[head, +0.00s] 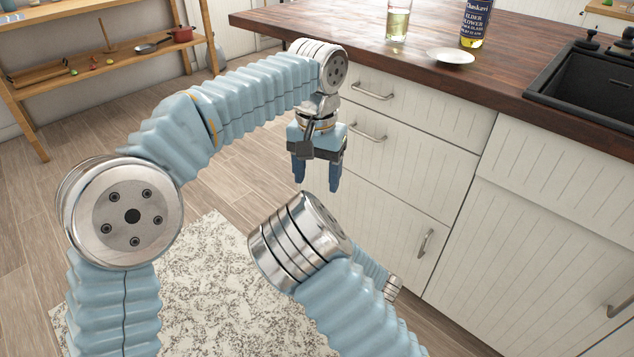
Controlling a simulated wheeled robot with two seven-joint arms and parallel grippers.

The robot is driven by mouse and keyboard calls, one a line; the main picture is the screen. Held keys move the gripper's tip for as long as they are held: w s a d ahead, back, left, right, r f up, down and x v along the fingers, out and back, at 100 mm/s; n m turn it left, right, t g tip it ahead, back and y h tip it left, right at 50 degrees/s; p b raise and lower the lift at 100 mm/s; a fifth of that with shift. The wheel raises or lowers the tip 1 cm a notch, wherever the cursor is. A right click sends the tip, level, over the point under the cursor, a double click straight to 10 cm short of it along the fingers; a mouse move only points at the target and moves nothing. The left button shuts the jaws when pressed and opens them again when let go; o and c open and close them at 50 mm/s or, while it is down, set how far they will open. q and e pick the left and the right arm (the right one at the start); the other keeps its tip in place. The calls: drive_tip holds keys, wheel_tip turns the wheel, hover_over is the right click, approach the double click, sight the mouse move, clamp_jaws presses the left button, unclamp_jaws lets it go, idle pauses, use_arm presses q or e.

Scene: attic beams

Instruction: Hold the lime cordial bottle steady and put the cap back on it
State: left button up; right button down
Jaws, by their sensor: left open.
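I see no bottle that reads as lime cordial and no cap that I can make out. My left gripper (317,184) points down in front of the drawers, below the counter top. Its fingers are apart with nothing between them, well away from the bottle. My right arm comes in from below, but its gripper does not show.
A white saucer (450,56) lies left of the bottle, and a glass (397,22) with pale liquid stands farther left. A black sink (590,88) is at the right. The counter's front edge (420,92) lies above the drawers. A wooden shelf (110,60) stands at the back left.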

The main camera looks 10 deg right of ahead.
idle(0.4)
use_arm(q)
drive_tip(key=s+a+f+g+h, duration=0.2)
drive_tip(key=a+f+g, duration=0.15)
drive_tip(key=f, duration=0.35)
drive_tip(key=s+a+f+g+h, duration=0.1)
drive_tip(key=s+a+f+g, duration=0.2)
drive_tip(key=f+g, duration=0.3)
drive_tip(key=s+f+n+t+h, duration=0.2)
drive_tip(key=s+f, duration=0.1)
drive_tip(key=f, duration=0.8)
drive_tip(key=s+f+n+t+h, duration=0.1)
drive_tip(key=s+f+n+t, duration=0.2)
drive_tip(key=f, duration=0.7)
drive_tip(key=s+a+f+n+t+y, duration=0.1)
drive_tip(key=s+a+f+n+t, duration=0.1)
drive_tip(key=s+a+f+t, duration=0.3)
drive_tip(key=s+a+f, duration=0.3)
drive_tip(key=a+f, duration=0.1)
drive_tip(key=shift+s+a+f+y, duration=0.25)
drive_tip(key=shift+s+f+y, duration=0.05)
drive_tip(key=shift+f+y, duration=0.1)
